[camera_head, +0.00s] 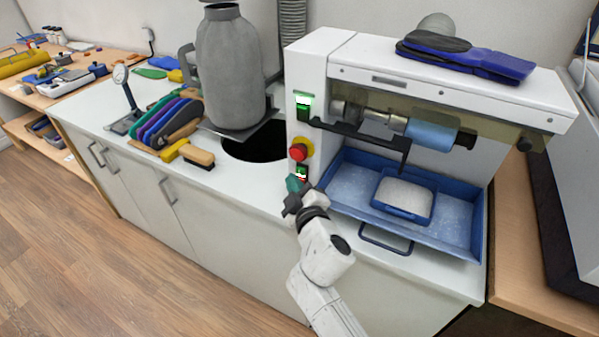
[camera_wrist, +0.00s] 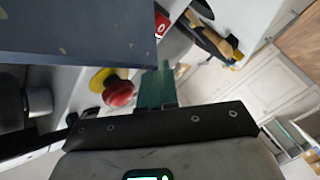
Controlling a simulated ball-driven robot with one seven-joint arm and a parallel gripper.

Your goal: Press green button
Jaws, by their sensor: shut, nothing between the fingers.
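The white machine (camera_head: 330,60) has a control strip on its front left side. High on it is a switch with a green part (camera_head: 304,113) and a bright white part. A lower switch (camera_head: 301,173) shows small green, white and red parts, just above my gripper (camera_head: 293,184). My gripper's green fingers are shut and empty, close to the lower switch; I cannot tell whether they touch it. In the wrist view my gripper (camera_wrist: 156,72) points toward a small red and white switch part (camera_wrist: 161,22). No green button face shows clearly there.
A red mushroom button (camera_head: 299,152) on a yellow base sits between the switches; it also shows in the wrist view (camera_wrist: 118,92), left of my fingers. A blue tray (camera_head: 463,242) with a smaller blue container (camera_head: 403,210) lies right of my gripper.

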